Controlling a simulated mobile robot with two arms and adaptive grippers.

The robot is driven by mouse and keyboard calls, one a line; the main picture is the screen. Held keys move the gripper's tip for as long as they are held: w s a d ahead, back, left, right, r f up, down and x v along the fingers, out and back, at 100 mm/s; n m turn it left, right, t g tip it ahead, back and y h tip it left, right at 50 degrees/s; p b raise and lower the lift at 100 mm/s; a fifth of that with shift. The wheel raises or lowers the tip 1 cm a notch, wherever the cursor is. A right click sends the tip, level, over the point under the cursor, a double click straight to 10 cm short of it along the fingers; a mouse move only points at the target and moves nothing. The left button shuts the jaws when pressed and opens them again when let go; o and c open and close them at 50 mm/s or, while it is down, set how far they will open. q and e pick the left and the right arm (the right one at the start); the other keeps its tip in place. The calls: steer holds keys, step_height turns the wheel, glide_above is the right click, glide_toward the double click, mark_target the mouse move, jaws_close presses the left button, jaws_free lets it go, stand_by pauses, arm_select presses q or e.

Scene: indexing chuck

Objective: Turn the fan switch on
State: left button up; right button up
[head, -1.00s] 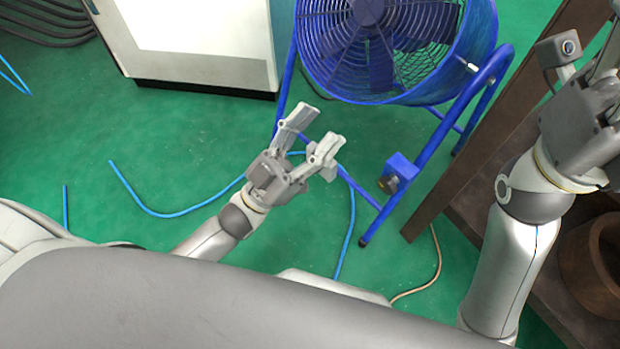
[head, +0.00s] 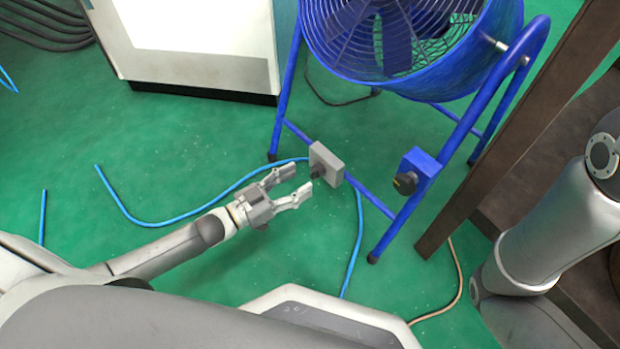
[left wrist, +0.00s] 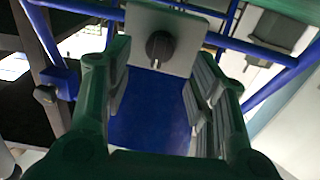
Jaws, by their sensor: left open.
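The blue drum fan (head: 400,40) stands on a blue tubular frame. A grey box with a black knob (head: 326,163) is on the frame's lower bar; its knob (left wrist: 161,46) faces me in the left wrist view. A blue box with a dark knob (head: 418,172) is on the frame's right leg, and shows at the left of the left wrist view (left wrist: 60,82). My left gripper (head: 302,183) is open and empty, just short of the grey box. In the left wrist view the knob appears between and beyond the fingers. My right gripper is out of view.
A white cabinet (head: 190,45) stands behind on the left. Blue hoses (head: 150,218) and a tan cable (head: 455,290) lie on the green floor. A brown post (head: 520,130) leans past the fan's right side, near my right arm.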

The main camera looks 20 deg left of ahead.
mark_target(316, 171)
arm_select(q)
steer(key=b+x, duration=0.2)
steer(key=x, duration=0.2)
steer(key=shift+w+d, duration=0.2)
steer(key=shift+d, duration=0.05)
